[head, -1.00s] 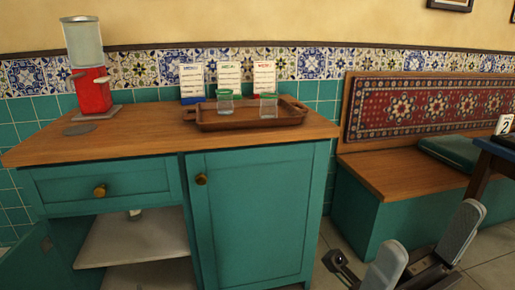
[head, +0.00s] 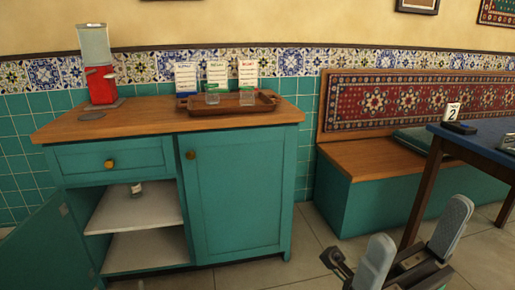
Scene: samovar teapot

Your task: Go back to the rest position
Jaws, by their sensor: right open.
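My right gripper (head: 415,240) is at the lower right in the head view, in front of the floor and the bench. Its two grey finger pads stand apart with nothing between them. My left gripper does not show. The teal cabinet (head: 240,205) with a wooden top stands at the left, well away from my right gripper. On it are a brown tray (head: 262,107) with two glasses and a red dispenser (head: 101,85) with a clear upper part.
A blue table (head: 470,142) with a number 2 sign (head: 452,112) stands at the right. A wooden-topped bench (head: 355,160) lines the wall. The cabinet's left door (head: 40,245) hangs open, with a small bottle (head: 136,189) inside. Tiled floor (head: 300,260) is clear between cabinet and gripper.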

